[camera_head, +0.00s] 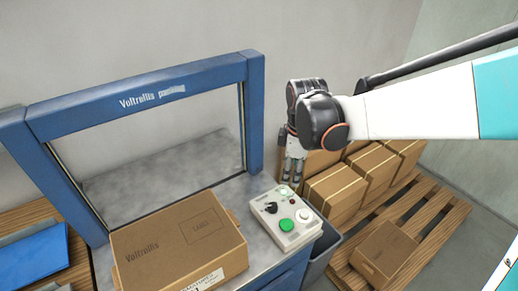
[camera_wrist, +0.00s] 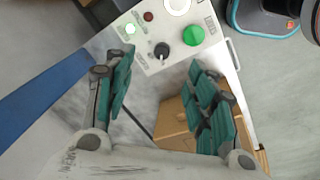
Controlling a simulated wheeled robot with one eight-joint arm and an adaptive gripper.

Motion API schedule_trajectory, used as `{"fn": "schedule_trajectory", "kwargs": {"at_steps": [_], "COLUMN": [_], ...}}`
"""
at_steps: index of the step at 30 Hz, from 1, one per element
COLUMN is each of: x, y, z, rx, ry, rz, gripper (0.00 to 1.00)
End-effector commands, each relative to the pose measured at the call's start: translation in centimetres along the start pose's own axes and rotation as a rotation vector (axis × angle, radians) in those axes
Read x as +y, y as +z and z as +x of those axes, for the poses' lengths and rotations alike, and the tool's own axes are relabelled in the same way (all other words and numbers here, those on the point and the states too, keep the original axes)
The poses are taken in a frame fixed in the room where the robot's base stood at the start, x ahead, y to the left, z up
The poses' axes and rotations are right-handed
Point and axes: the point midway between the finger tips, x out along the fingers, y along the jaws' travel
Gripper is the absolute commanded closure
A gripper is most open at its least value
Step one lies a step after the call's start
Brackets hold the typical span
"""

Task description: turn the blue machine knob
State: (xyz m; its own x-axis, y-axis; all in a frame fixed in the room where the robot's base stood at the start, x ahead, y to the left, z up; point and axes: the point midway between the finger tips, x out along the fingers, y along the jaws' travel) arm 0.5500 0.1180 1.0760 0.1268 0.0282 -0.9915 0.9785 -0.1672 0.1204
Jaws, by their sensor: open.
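The blue machine (camera_head: 254,110) has a light grey control panel (camera_head: 289,243) at the right end of its bench. A black knob (camera_head: 271,208) sits on the panel beside a large green button (camera_head: 286,225). In the wrist view the knob (camera_wrist: 161,49) lies between the tips of my fingers in the picture, next to the green button (camera_wrist: 194,36). My gripper (camera_head: 291,179) is open and empty, pointing down above the far side of the panel. It also shows in the wrist view (camera_wrist: 161,60). The fingers appear apart from the knob.
A cardboard box (camera_head: 180,243) lies on the bench left of the panel. Several boxes (camera_head: 337,190) stand on a wooden pallet (camera_head: 437,210) to the right. A grey bin (camera_head: 322,256) stands beside the bench. A white button (camera_head: 304,214) and small lights share the panel.

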Motion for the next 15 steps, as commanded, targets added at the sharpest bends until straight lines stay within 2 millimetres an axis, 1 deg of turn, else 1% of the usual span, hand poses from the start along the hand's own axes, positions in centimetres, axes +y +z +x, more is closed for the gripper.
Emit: {"fn": "schedule_trajectory", "kwargs": {"at_steps": [1,6,10,15], "x": [0.4,0.9,0.9,0.8], "y": [-1.3,-3.6,-4.5,-4.8], "z": [1.1,4.0,5.2,6.3], "rx": [-0.007,-0.022,-0.026,-0.027], "ry": [-0.024,-0.091,-0.12,-0.13], "rz": [-0.071,-0.263,-0.344,-0.371], "gripper": [0.49,0.49,0.49,0.49]}}
